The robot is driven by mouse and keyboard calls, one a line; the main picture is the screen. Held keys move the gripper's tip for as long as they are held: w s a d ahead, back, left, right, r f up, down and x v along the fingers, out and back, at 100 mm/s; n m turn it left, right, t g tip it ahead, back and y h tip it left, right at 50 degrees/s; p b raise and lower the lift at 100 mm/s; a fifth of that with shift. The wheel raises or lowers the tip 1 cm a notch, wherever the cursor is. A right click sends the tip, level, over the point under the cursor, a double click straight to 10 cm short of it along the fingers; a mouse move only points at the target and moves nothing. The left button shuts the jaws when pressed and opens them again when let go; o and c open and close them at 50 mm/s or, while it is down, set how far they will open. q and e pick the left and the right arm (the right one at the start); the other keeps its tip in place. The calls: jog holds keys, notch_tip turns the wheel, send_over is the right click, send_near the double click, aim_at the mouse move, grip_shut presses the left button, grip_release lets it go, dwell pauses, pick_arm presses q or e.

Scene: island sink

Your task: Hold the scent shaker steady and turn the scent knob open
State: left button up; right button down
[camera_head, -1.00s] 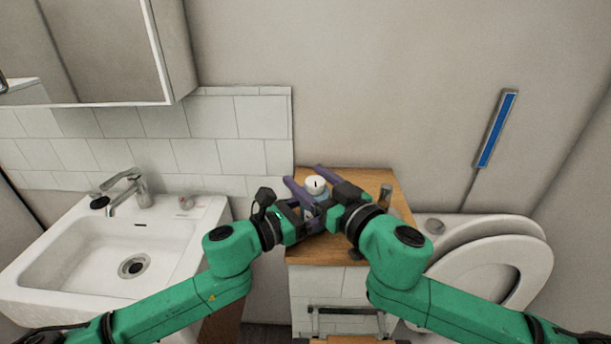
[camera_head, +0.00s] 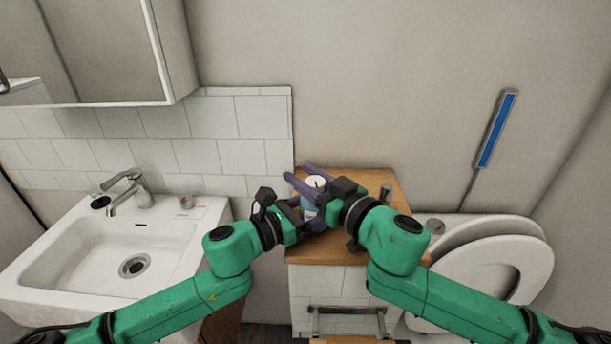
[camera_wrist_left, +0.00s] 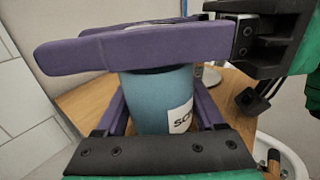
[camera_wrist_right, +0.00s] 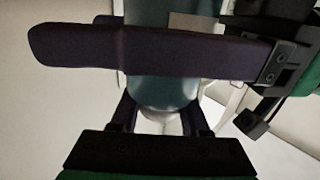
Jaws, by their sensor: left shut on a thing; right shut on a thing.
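The scent shaker (camera_head: 309,209) is a blue cylinder with a white label, upright on the wooden cabinet top. Its white scent knob (camera_head: 316,182) is on top. My left gripper (camera_wrist_left: 160,105) is shut on the shaker's blue body, a finger on each side; the label is partly visible in the left wrist view. My right gripper (camera_wrist_right: 158,118) is shut around the white knob end, which shows pale between its fingers in the dark right wrist view. The two grippers' fingers cross close together. The exact contact on the knob is hard to see.
The wooden cabinet top (camera_head: 375,183) has a small metallic cylinder (camera_head: 386,193) at the right. A white sink (camera_head: 75,250) with a tap stands left, a toilet with raised lid (camera_head: 520,248) right. The tiled wall (camera_head: 240,130) is close behind.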

jog(key=shift+s+a+n+g+y, duration=0.15)
jog(key=shift+s+n+g+y, duration=0.05)
jog(key=shift+n+g+y, duration=0.7)
jog(key=shift+s+a+n+g+y, duration=0.15)
jog(key=shift+n+g+y, duration=0.5)
jog(key=shift+g, duration=0.45)
jog(key=shift+s+a+n+g+y, duration=0.1)
jog(key=shift+s+n+g+y, duration=0.1)
jog(key=shift+n+g+y, duration=0.6)
jog(key=shift+f+g, duration=0.1)
jog(key=shift+g, duration=0.3)
jog(key=shift+c, duration=1.9)
grip_release()
jog(key=shift+d, duration=0.15)
jog(key=v, duration=1.2)
